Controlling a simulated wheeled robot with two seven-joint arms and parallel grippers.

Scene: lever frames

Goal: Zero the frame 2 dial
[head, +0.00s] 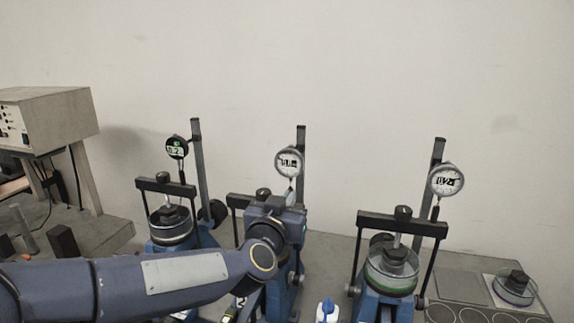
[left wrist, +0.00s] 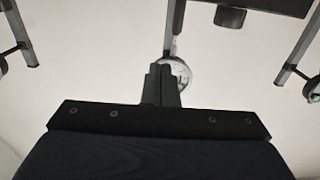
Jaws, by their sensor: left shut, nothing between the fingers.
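Three blue lever frames stand in a row on the bench, each with a dial on a grey post. The middle frame's round pale dial (head: 289,163) has a small display that I cannot read surely. My left gripper (head: 291,196) is just below this dial, its hand hiding much of the middle frame. In the left wrist view the closed fingers (left wrist: 161,82) overlap the dial (left wrist: 181,72); I cannot tell whether they touch it. The left frame has a dark dial (head: 177,148), and the right frame has a pale one (head: 446,180). My right gripper is out of view.
A beige instrument box (head: 55,118) stands at the far left. A lidded glass dish (head: 515,287) sits at the right, near a tray with round recesses (head: 470,315). A white and blue object (head: 327,311) is at the bottom middle. My left forearm crosses the lower left.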

